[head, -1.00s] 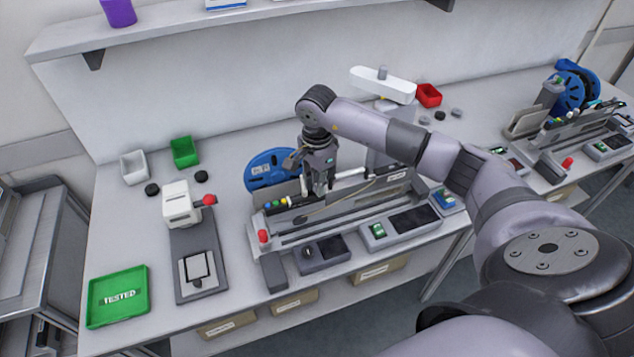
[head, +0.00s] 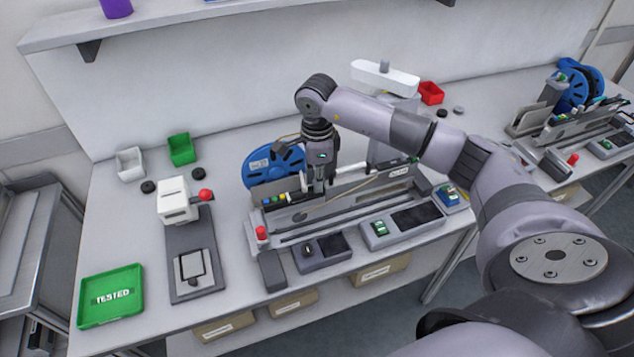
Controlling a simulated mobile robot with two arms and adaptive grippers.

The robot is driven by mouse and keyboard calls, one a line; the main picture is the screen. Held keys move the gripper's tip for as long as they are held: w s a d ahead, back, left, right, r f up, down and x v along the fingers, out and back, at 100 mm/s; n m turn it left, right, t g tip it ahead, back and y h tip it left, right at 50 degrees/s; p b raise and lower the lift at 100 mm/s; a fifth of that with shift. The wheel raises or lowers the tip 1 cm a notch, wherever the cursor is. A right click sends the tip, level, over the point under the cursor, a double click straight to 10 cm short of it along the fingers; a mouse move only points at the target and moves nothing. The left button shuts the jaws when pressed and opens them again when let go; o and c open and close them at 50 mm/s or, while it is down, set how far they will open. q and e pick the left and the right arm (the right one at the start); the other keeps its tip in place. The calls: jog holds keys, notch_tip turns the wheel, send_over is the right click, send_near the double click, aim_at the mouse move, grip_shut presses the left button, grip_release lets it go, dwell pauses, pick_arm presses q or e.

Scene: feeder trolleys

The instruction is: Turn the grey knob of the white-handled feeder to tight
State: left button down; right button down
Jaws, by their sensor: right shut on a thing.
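The feeder trolley (head: 284,238) stands on the middle of the bench with a blue reel (head: 274,168) behind it. My right gripper (head: 318,186) points down into the feeder row from above. It is shut on a small part there, seemingly the grey knob, which the fingers hide. I cannot make out the white handle clearly behind the gripper, nor any tight mark. My left gripper is not in view.
A red button (head: 261,231) is at the trolley's left end. A white press with a red ball (head: 205,195) and a green TESTED tray (head: 112,297) stand to the left. A second trolley (head: 570,135) is at the right.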

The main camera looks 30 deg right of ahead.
jog(key=shift+m+b, duration=0.6)
jog(key=shift+m, duration=0.7)
jog(key=c, duration=1.5)
grip_release()
notch_tip(320, 180, up, 12)
